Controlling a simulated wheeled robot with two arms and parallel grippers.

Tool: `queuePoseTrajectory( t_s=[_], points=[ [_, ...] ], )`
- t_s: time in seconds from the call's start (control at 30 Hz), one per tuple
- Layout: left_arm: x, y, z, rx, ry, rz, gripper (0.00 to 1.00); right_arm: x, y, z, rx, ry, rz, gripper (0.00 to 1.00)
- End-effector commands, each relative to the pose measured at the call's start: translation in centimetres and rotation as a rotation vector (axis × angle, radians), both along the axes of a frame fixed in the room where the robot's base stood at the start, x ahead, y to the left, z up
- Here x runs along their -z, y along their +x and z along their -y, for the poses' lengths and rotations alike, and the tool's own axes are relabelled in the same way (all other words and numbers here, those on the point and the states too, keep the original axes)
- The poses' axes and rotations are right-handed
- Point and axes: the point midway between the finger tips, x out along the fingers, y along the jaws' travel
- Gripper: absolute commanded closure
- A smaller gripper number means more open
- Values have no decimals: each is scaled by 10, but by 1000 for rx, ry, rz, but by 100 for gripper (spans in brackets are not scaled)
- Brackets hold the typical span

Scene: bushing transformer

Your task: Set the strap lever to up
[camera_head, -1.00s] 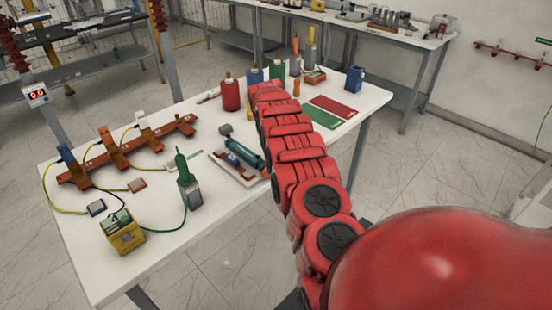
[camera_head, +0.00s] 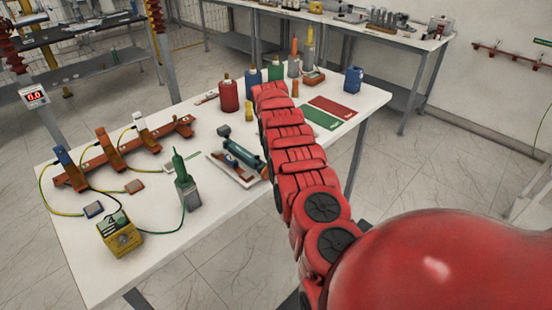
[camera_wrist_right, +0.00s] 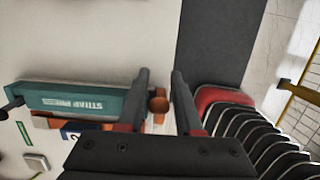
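My right gripper (camera_wrist_right: 160,80) is open at the bar's right end. My left gripper is out of view.
Red and green mats (camera_head: 333,108) lie to the right. A brown rail (camera_head: 128,152) with cables lies at left.

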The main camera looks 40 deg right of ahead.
Motion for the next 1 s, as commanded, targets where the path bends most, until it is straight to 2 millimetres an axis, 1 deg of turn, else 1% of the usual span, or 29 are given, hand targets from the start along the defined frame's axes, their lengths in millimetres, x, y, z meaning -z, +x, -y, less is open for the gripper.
queuePoseTrajectory(
  t_s=[0.03,0.1,0.37,0.57,0.77,1.0],
  points=[
    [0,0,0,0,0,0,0,0,0,0,0,0,0,55],
    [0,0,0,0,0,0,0,0,0,0,0,0,0,45],
    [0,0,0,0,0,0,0,0,0,-1,-1,1,0,45],
    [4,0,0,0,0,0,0,-8,0,-3,-1,2,-2,45],
    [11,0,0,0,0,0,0,-29,-1,-7,-1,3,-1,45],
    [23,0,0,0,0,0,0,-77,1,-11,0,-2,7,45]
  ],
)
